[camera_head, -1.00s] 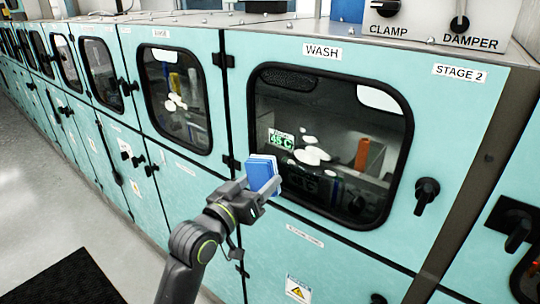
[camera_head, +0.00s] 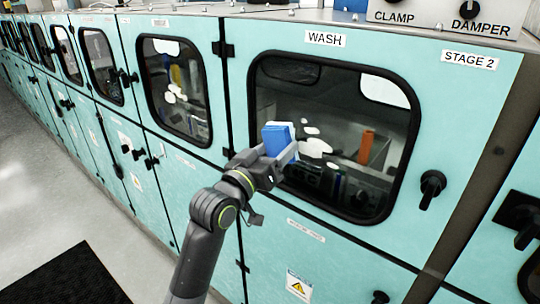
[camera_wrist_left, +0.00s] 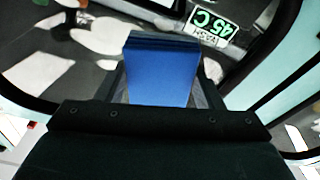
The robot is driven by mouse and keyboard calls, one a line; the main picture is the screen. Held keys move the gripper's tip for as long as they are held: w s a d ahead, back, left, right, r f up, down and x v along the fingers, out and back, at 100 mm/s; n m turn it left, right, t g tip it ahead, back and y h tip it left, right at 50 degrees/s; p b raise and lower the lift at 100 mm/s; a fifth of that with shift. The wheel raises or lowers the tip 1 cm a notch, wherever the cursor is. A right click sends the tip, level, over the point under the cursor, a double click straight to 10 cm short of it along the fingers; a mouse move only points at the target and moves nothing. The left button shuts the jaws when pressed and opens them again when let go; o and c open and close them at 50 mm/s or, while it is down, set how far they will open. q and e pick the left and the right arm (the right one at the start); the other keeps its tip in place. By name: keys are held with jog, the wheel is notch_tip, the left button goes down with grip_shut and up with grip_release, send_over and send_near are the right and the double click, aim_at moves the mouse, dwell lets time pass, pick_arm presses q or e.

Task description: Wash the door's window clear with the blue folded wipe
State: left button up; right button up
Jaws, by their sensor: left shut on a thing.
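The window (camera_head: 345,125) is in the teal WASH door, dark with a black rubber frame. White patches show on it or behind it, and I cannot tell which are reflections. My left gripper (camera_head: 285,150) is shut on the blue folded wipe (camera_head: 277,140), in front of the window's left part. In the left wrist view the wipe (camera_wrist_left: 162,75) stands between the fingers, with the window glass (camera_wrist_left: 60,75) beyond it. I cannot tell whether the wipe touches the glass. A green 45 C label (camera_wrist_left: 208,25) shows beside the wipe there. My right gripper is not in view.
A black door handle (camera_head: 432,187) sticks out right of the window. Another windowed door (camera_head: 175,90) is to the left. CLAMP and DAMPER knobs (camera_head: 470,10) sit above. A black mat (camera_head: 65,278) lies on the grey floor.

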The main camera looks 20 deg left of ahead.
pick_arm(q)
jog(key=shift+w, duration=0.1)
dwell(0.3)
jog(key=shift+x, duration=0.95)
jog(key=shift+d+f, duration=0.15)
